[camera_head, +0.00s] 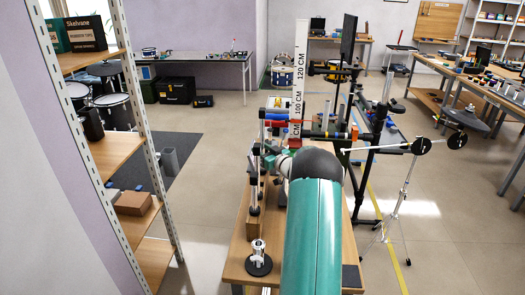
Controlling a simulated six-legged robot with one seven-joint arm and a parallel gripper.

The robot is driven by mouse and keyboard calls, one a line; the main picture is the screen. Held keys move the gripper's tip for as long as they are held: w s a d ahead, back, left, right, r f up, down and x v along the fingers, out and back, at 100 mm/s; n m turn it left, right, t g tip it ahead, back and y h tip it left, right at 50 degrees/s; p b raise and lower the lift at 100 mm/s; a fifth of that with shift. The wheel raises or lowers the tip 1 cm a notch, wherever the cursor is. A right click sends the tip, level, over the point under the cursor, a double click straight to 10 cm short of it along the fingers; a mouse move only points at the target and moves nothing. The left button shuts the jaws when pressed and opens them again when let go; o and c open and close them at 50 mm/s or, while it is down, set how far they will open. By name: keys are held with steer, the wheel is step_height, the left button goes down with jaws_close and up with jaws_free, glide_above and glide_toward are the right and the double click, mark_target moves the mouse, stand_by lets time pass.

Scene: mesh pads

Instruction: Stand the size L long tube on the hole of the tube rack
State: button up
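My teal arm fills the lower middle and ends in a dark rounded joint. Beyond it, my gripper (283,160) shows as a small pale and teal part over the wooden table (237,268); its fingers are too small and covered to read. A narrow wooden stand with dark upright parts (254,205), possibly the tube rack, stands on the table left of my arm. Its holes cannot be made out. Several coloured rods and tubes (330,135) lie at the table's far end, behind my arm joint. I cannot tell which is the size L long tube.
A white measuring board (299,75) stands upright behind the table. A small metal piece on a black round base (259,260) sits at the near left corner. A metal shelf (118,145) stands left. A tripod stand (398,200) with a long horizontal bar is close on the right.

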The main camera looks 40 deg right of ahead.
mark_target(263, 126)
step_height(263, 126, up, 11)
steer(key=shift+f, duration=0.2)
stand_by(0.3)
steer(key=shift+s, duration=0.1)
stand_by(0.7)
